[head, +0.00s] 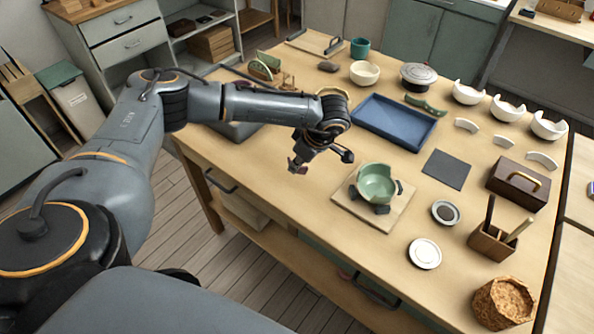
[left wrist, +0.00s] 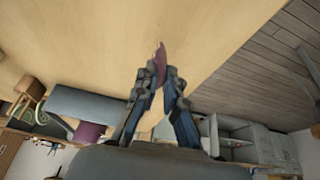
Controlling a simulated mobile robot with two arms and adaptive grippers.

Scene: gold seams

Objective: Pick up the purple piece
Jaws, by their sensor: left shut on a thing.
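My left gripper (head: 300,163) is over the left part of the wooden table, near its front-left edge. It is shut on the purple piece (left wrist: 160,62), a thin pointed shard that sticks out beyond the fingertips in the left wrist view. The left gripper (left wrist: 163,82) hides the lower part of the piece there. In the head view only a small dark purple bit shows at the fingertips. The piece looks held above the tabletop, though the exact height is hard to tell. My right gripper is not in view.
A green broken bowl (head: 376,184) stands on a wooden board (head: 346,205) to the right of the gripper. A blue tray (head: 392,125) lies behind it. Several white broken bowls, a toolbox (head: 518,183) and a brush holder (head: 492,241) stand at right.

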